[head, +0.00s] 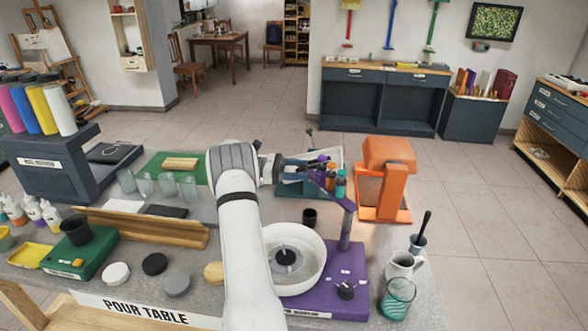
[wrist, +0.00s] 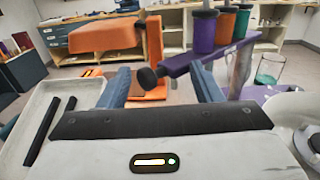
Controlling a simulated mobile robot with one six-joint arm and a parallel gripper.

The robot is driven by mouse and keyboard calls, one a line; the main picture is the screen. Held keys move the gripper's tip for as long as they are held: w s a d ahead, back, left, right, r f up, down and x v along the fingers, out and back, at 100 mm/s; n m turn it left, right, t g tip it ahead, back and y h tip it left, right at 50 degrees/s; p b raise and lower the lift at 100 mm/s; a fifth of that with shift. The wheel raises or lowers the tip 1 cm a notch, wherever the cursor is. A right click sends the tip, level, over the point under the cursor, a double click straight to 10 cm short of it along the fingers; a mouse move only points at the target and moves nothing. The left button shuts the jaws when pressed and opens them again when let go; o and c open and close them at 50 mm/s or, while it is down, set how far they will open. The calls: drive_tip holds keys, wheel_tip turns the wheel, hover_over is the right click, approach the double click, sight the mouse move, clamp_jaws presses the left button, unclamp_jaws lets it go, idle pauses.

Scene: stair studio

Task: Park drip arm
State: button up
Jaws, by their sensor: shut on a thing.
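The drip arm (head: 338,195) is a purple bar on a dark post (head: 344,230) that rises from a purple base (head: 325,280). Orange, teal and purple bottles (head: 328,172) stand on the bar. In the wrist view the bar (wrist: 212,58) slants from upper right down to a round black knob (wrist: 147,78). My gripper (head: 300,177) is at the bar's free end. In the wrist view my gripper's (wrist: 165,84) blue-grey fingers are on either side of the knob end. It is shut on the drip arm, though the contact is hard to see.
A white turntable basin (head: 305,262) sits on the purple base. An orange stand (head: 388,175) is close behind the bar. A jug (head: 403,268) and glass (head: 397,298) are at the right. Glasses (head: 165,187) and a wooden rail (head: 140,230) are left of my arm.

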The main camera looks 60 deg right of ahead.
drive_tip(key=shift+x, duration=0.8)
drive_tip(key=shift+w+a, duration=0.2)
drive_tip(key=shift+w, duration=0.3)
drive_tip(key=b+v, duration=0.2)
drive_tip(key=v, duration=0.6)
drive_tip(key=shift+a, duration=0.15)
drive_tip(key=shift+w+r, duration=0.1)
drive_tip(key=shift+w, duration=0.05)
